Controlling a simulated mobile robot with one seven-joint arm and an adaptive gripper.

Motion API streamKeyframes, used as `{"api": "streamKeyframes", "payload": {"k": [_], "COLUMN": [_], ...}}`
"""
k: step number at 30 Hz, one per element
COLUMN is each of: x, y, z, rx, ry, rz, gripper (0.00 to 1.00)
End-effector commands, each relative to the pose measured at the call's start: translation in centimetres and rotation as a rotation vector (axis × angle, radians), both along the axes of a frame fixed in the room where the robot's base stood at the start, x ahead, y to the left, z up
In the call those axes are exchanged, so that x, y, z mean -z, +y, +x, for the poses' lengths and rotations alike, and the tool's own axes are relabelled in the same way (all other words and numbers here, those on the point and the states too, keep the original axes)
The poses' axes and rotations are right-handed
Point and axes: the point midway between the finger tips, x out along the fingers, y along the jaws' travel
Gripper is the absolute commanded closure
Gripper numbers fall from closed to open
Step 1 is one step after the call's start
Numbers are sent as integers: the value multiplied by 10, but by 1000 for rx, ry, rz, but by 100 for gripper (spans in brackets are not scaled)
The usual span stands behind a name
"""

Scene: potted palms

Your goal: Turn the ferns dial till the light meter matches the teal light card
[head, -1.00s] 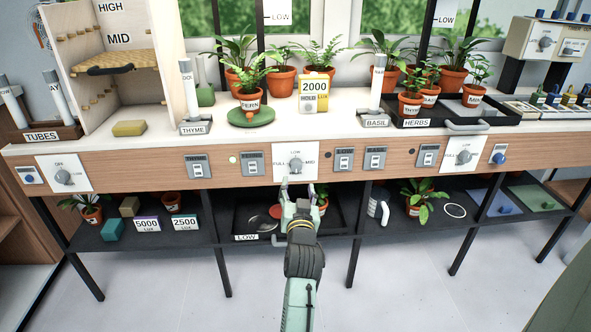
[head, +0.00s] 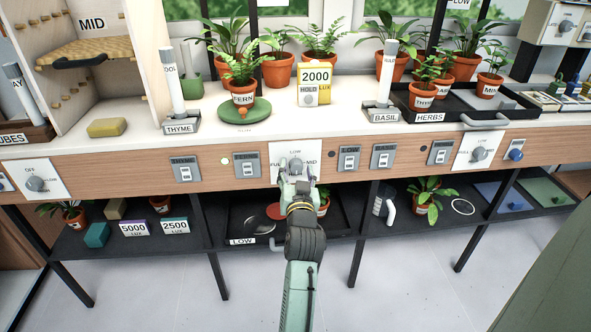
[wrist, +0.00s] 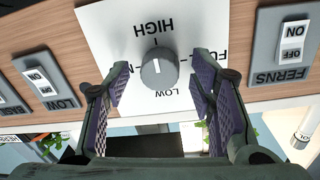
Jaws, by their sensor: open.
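The dial (head: 295,166) beside the switch labelled FERNS (wrist: 282,60) is a grey knob on a white plate. In the wrist view the knob (wrist: 158,68) shows upside-down labels HIGH and LOW, with MID and FULL partly hidden. My gripper (head: 297,178) is open in front of it; its fingers (wrist: 157,92) lie either side of and short of the knob, apparently not touching. The light meter (head: 314,84), yellow and white, reads 2000 on the counter. Cards reading 5000 LUX (head: 134,229) and 2500 LUX (head: 175,227) stand on the lower shelf; the 2500 card seems teal-edged.
A fern pot (head: 243,93) sits on a green saucer (head: 244,112). LOW (head: 348,158) and BASIL (head: 383,156) switches flank the dial's right. Other dials (head: 36,184) are farther along the panel. A black tray (head: 335,222) lies below on the shelf.

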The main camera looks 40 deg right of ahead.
Motion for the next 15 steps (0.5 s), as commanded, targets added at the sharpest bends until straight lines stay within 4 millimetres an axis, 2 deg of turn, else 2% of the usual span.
{"api": "streamKeyframes", "payload": {"k": [4, 15], "x": [0, 0], "y": [0, 0], "z": [0, 0], "rx": [0, 0], "ry": [0, 0], "rz": [0, 0], "gripper": [51, 75]}}
